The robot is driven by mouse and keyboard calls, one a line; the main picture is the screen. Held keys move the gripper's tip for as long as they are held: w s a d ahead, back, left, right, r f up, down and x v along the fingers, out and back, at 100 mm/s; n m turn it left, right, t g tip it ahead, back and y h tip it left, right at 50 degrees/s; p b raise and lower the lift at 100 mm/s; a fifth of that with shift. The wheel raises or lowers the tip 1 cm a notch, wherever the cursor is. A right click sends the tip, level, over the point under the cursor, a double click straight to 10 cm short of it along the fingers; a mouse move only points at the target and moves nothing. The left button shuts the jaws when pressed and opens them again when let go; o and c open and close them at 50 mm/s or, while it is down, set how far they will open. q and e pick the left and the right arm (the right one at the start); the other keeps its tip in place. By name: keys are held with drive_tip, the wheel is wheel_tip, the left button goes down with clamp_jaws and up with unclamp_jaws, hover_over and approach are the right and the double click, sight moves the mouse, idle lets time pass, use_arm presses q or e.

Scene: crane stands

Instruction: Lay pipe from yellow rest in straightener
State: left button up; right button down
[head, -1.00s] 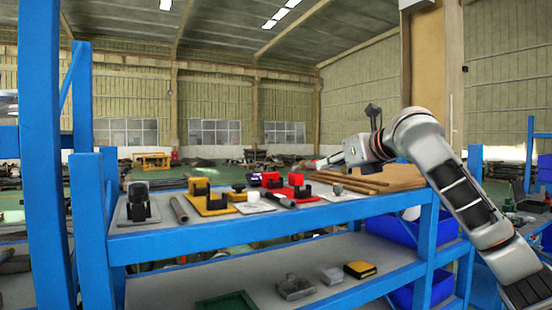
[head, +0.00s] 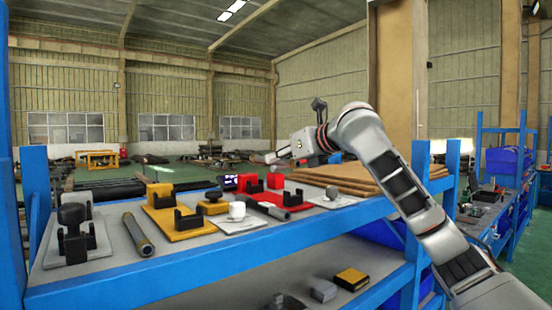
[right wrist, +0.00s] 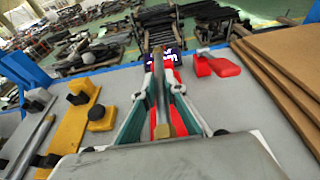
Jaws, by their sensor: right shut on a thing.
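My right gripper (head: 268,158) is over the back of the shelf, right of the yellow rest. In the right wrist view its teal fingers (right wrist: 161,105) are shut around a grey, pipe-like bar (right wrist: 158,80) with a brownish near end. The yellow rest (head: 185,222) has black saddles with nothing lying in them; it also shows in the right wrist view (right wrist: 69,136). A dark pipe (head: 138,235) lies left of it. A black device (head: 72,245) stands on a grey plate at the far left. I cannot tell which fixture is the straightener. My left gripper is not in view.
A red rest (head: 270,199) stands right of the yellow one, with a short dark pipe (head: 272,210) beside it. Brown boards (head: 335,177) are stacked at the shelf's right. A blue post (head: 36,190) rises at the left. The shelf's blue front edge (head: 200,255) is clear.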

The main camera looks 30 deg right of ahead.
drive_tip(key=shift+f, duration=0.4)
drive_tip(key=shift+f+b, duration=0.35)
drive_tip(key=shift+f, duration=0.35)
drive_tip(key=shift+f+b, duration=0.45)
drive_tip(key=shift+f, duration=1.1)
drive_tip(key=shift+w+f, duration=0.1)
drive_tip(key=shift+f, duration=0.55)
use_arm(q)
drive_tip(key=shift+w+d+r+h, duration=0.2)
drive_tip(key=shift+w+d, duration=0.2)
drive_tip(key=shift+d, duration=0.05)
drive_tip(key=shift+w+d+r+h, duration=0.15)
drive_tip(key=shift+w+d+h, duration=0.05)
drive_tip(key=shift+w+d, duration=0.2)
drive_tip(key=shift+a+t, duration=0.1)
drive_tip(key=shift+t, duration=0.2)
use_arm(e)
drive_tip(key=c, duration=2)
unclamp_jaws()
drive_tip(key=shift+c, duration=0.2)
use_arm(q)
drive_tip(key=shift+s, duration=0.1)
use_arm(e)
drive_tip(key=shift+o, duration=0.3)
